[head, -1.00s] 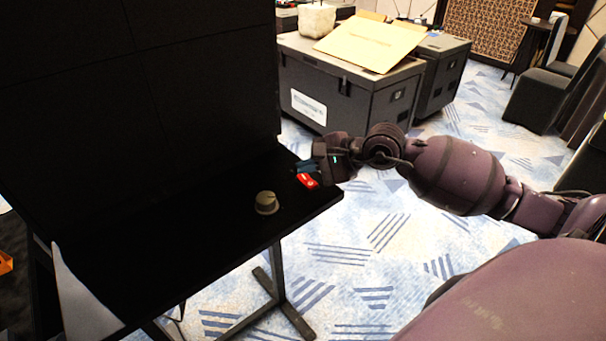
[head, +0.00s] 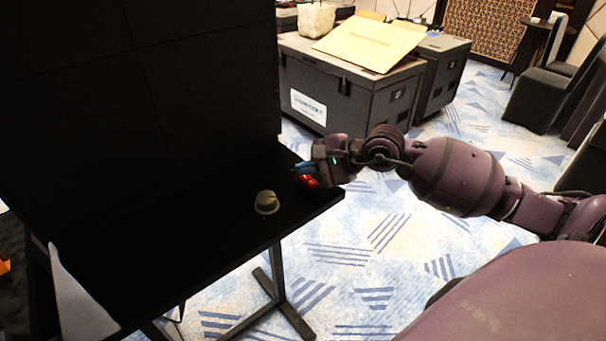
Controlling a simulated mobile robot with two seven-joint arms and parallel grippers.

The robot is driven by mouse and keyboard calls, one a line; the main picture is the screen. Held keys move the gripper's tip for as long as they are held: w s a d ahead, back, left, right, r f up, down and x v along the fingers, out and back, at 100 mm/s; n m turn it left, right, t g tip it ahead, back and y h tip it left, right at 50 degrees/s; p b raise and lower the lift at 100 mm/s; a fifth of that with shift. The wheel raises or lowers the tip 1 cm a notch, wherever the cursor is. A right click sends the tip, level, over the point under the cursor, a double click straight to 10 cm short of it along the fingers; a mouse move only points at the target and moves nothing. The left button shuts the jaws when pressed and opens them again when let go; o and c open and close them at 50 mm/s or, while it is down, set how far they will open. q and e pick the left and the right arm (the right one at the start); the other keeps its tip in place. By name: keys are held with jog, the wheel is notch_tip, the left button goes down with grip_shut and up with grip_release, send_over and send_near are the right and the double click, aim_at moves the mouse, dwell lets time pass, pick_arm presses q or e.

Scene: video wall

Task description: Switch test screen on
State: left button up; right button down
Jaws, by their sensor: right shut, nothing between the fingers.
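The large dark screen (head: 130,90) stands along the back of the black table (head: 190,235), and its face is black. A small red switch (head: 308,181) sits near the table's right end. My right gripper (head: 301,170) is shut and empty, with its bluish fingertips at the red switch and partly covering it. I cannot tell whether they touch. A beige-grey knob (head: 267,203) stands on the table to the left of the switch. My left gripper is not in view.
Dark flight cases (head: 350,90) stand behind the table, with a flat cardboard piece (head: 370,45) on top. A white sheet-like object (head: 78,300) is at the table's near left. Patterned carpet lies open on the right.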

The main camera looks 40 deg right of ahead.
aim_at(313, 185)
pick_arm(q)
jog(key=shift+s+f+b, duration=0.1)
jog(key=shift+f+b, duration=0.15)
jog(key=shift+b, duration=0.05)
pick_arm(e)
jog(key=shift+w+f, duration=0.15)
jog(key=shift+f, duration=0.2)
dwell(0.4)
jog(key=shift+r, duration=0.1)
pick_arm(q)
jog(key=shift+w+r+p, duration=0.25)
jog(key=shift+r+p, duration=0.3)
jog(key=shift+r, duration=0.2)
pick_arm(e)
jog(key=shift+s+r, duration=0.3)
jog(key=shift+r, duration=0.45)
